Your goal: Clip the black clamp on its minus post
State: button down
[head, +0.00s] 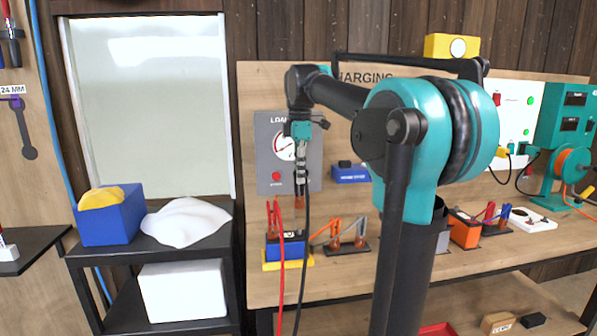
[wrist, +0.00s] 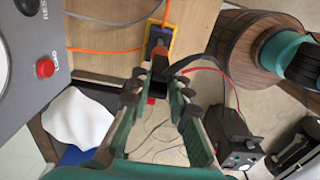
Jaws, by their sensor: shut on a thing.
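My gripper (head: 301,168) points down above the bench and is shut on the black clamp (head: 300,188). The clamp's copper-coloured jaws point down, above the blue battery (head: 291,249). In the wrist view, the black clamp (wrist: 160,75) sits between the fingers of my gripper (wrist: 157,92), in line with the blue battery in its yellow tray. The red clamp (head: 273,214) stands at the battery's left side, with a red cable hanging from it. A black cable (head: 306,225) hangs from the held clamp across the battery's front. I cannot make out the minus post.
The yellow tray (head: 269,266) holds the battery on the wooden bench (head: 342,272). A grey gauge panel (head: 262,150) stands close behind my gripper. Orange and grey clamps (head: 348,238) lie right of the battery. A black shelf (head: 150,250) with a blue bin is on the left.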

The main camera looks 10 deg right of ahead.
aim_at(300, 200)
jog(key=shift+d, duration=0.1)
jog(key=shift+f, duration=2.9)
jog(key=shift+f, duration=1.6)
jog(key=c, duration=1.3)
grip_release()
jog(key=shift+c, duration=0.2)
notch_tip(300, 200, up, 12)
